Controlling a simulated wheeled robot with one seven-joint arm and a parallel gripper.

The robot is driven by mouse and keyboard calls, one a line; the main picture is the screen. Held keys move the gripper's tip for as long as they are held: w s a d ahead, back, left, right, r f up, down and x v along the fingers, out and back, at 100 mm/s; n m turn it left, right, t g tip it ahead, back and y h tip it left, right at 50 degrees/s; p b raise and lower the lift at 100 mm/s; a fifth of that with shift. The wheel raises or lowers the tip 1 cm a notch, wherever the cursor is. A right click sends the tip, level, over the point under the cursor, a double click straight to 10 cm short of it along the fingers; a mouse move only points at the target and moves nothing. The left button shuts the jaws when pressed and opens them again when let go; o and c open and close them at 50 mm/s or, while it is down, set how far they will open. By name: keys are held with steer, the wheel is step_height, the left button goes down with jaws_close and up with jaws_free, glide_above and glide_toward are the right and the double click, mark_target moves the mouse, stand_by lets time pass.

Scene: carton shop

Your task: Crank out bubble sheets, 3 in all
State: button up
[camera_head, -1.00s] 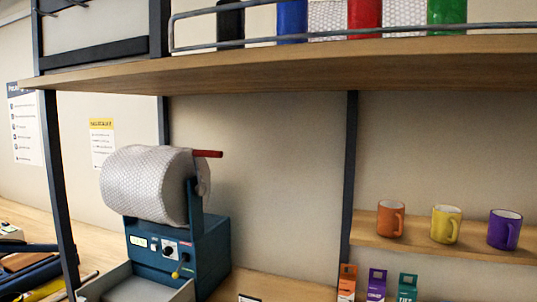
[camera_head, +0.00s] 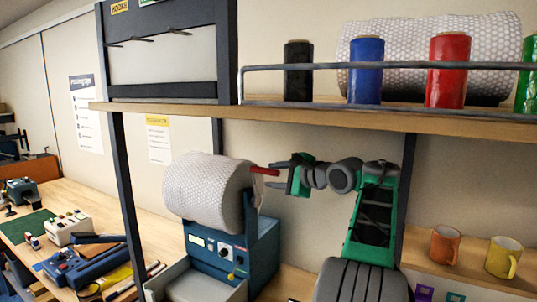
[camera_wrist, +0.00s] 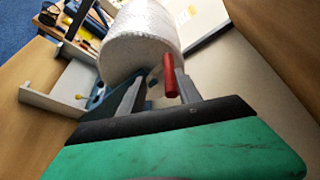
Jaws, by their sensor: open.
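The bubble-wrap roll (camera_head: 207,192) sits on a blue dispenser machine (camera_head: 232,258) on the bench. Its crank has a red handle (camera_head: 264,171) at the roll's right end. My gripper (camera_head: 279,177) is open just right of the red handle, its fingers pointing left toward it. In the wrist view the red handle (camera_wrist: 170,76) stands in front of the fingers, with the roll (camera_wrist: 142,40) behind it. I cannot tell whether a finger touches the handle. A grey tray (camera_head: 172,275) lies at the machine's front left; it also shows in the wrist view (camera_wrist: 55,110).
A wooden shelf (camera_head: 330,117) with a metal rail runs above my arm, holding several coloured rolls and another bubble-wrap roll (camera_head: 430,45). Orange (camera_head: 444,246) and yellow (camera_head: 502,258) mugs stand at the right. Tools and a green mat (camera_head: 27,226) lie on the left bench.

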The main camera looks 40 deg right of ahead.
mark_target(266, 171)
steer(key=shift+s+d+r+m+b, duration=0.2)
steer(key=shift+s+d+r, duration=0.05)
steer(key=shift+s+d, duration=0.2)
steer(key=shift+s+d+r+m+b, duration=0.15)
steer(key=shift+s+d+r+m, duration=0.05)
steer(key=shift+s+d, duration=0.2)
steer(key=shift+r+t, duration=0.1)
steer(key=shift+t, duration=0.2)
steer(key=p+x, duration=0.1)
steer(key=x, duration=0.6)
steer(key=shift+w+p, duration=0.4)
jaws_close()
